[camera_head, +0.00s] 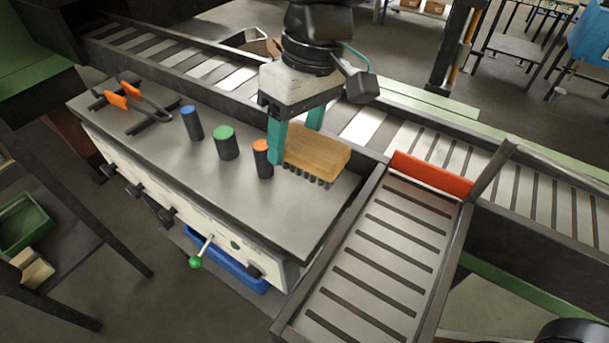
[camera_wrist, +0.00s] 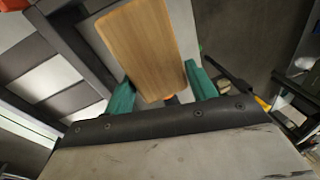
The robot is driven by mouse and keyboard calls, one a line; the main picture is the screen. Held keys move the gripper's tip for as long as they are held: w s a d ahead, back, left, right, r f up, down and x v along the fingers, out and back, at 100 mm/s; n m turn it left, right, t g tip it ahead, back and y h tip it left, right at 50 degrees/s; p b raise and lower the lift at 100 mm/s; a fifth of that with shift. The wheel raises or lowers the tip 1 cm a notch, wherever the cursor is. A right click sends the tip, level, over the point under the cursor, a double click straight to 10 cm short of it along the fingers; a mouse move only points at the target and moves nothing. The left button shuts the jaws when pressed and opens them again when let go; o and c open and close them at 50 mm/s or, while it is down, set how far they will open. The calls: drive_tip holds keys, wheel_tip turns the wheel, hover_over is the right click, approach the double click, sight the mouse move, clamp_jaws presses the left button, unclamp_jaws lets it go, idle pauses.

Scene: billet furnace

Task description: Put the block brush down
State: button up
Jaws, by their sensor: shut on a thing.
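The block brush (camera_head: 316,152) has a flat wooden block with dark bristles below it. It is at the right end of the grey bench top (camera_head: 215,175), bristles down; I cannot tell for sure whether they touch the surface. My gripper (camera_head: 294,140), with teal fingers, is shut on the wooden block from above. In the wrist view the brush's wooden top (camera_wrist: 146,45) lies between the two teal fingers (camera_wrist: 162,90). The far finger is partly hidden behind the block in the head view.
Three dark cylinders stand left of the brush: orange-topped (camera_head: 263,160) close by my near finger, green-topped (camera_head: 226,143), blue-topped (camera_head: 192,123). Orange-handled tongs (camera_head: 125,98) rest at the far left. Roller conveyors run behind (camera_head: 415,140) and right (camera_head: 375,245). The bench front middle is clear.

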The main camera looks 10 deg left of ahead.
sight(305, 131)
drive_tip(key=x, duration=0.5)
drive_tip(key=w+d+x, duration=0.1)
drive_tip(key=x, duration=0.1)
drive_tip(key=shift+f, duration=0.35)
drive_tip(key=shift+f, duration=0.15)
drive_tip(key=o, duration=1.3)
drive_tip(key=v, duration=1.2)
drive_tip(key=shift+s+r, duration=0.1)
drive_tip(key=shift+r, duration=0.1)
